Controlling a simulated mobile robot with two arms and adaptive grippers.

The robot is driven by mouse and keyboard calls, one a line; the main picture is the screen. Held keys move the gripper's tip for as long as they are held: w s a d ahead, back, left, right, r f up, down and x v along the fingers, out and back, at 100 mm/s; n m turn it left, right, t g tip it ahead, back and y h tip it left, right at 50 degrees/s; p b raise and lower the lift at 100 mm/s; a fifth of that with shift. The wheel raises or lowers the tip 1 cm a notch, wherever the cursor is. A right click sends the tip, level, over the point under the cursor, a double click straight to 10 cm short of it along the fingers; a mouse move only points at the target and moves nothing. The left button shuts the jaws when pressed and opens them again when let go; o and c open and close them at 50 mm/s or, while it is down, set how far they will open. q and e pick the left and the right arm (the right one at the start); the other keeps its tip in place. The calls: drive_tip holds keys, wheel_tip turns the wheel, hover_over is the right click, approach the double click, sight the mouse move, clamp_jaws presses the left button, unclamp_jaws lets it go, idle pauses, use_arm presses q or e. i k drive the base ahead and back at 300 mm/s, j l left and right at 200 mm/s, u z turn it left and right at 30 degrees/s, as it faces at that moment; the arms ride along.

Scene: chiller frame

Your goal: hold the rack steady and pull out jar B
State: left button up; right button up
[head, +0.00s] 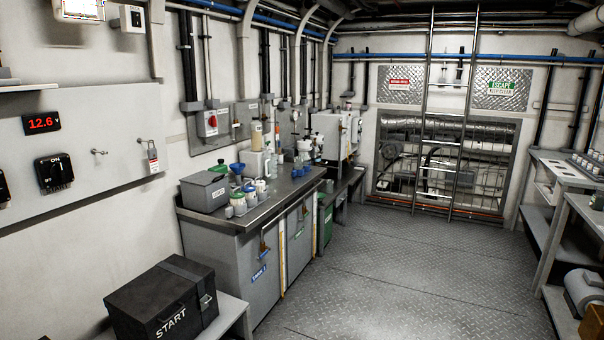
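Several small pale jars stand in a close group near the front edge of the steel-topped counter (290,195), in the left middle of the head view. One pale jar (238,204) is at the front of the group, and another (261,188) is farther back. Their labels are too small to read, so I cannot tell which is jar B. I cannot make out clearly what rack holds them. Neither of my grippers is in view.
A grey box (205,191) sits left of the jars, with blue funnels and bottles behind. A black START case (165,302) rests on a low bench at front left. The metal floor (400,270) is clear up to the ladder (443,110). Shelves (570,172) line the right.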

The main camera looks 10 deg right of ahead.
sight(298, 161)
drive_tip(key=i+l+z, duration=0.35)
drive_tip(key=i, duration=0.2)
drive_tip(key=i+l+z, duration=0.35)
drive_tip(key=i, duration=0.3)
drive_tip(key=i+z, duration=0.35)
drive_tip(key=i, duration=0.25)
drive_tip(key=i+u, duration=0.15)
drive_tip(key=i, duration=0.35)
drive_tip(key=i+l+u, duration=0.15)
drive_tip(key=i, duration=0.35)
drive_tip(key=i+l+u, duration=0.15)
drive_tip(key=i, duration=0.4)
drive_tip(key=i+l+u, duration=0.15)
drive_tip(key=i, duration=0.3)
